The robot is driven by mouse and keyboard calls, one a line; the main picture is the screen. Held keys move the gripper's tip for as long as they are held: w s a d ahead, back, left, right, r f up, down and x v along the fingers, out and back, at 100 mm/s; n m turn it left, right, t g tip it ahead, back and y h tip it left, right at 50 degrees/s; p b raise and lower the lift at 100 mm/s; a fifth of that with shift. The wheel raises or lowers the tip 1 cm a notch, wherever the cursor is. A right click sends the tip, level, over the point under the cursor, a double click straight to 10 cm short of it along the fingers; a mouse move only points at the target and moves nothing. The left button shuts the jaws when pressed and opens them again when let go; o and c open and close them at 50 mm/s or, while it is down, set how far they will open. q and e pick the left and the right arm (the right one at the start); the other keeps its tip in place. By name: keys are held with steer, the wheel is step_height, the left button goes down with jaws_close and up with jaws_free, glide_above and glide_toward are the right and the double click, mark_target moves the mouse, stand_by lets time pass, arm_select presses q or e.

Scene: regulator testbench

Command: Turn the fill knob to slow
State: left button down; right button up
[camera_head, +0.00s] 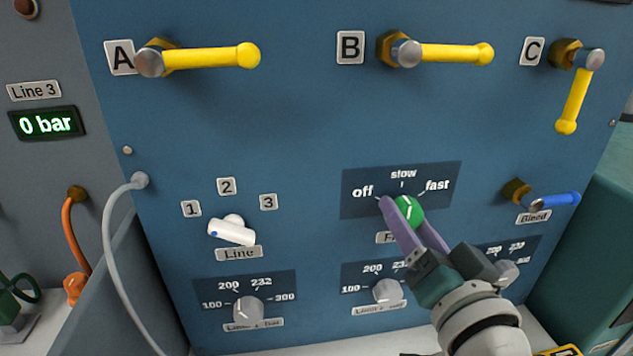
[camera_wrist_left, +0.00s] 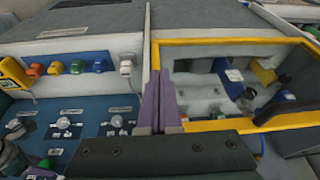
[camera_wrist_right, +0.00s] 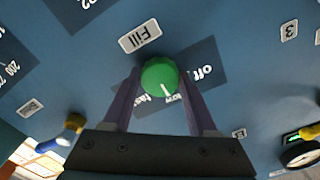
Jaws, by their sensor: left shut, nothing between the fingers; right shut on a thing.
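The green fill knob (camera_head: 408,209) sits on the blue panel (camera_head: 300,120) below the labels "off", "slow" and "fast". My right gripper (camera_wrist_right: 162,78) is shut on it, with one purple finger on each side. In the right wrist view the knob's white pointer line points roughly toward the "slow" label, which is partly hidden. In the head view the fingers cover part of the knob and the "Fill" plate. My left gripper (camera_wrist_left: 160,95) is shut and empty, away from the knob; it is not in the head view.
Above are yellow valve levers A (camera_head: 210,57), B (camera_head: 455,54) and C (camera_head: 573,100). The white line selector (camera_head: 232,231) is to the left, grey limit knobs (camera_head: 249,309) are below, and the blue bleed lever (camera_head: 558,199) is to the right. The Line 3 display (camera_head: 46,123) reads 0 bar.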

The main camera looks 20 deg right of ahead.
steer(key=o, duration=1.4)
steer(key=v, duration=1)
steer(key=shift+b, duration=0.4)
steer(key=shift+d, duration=0.1)
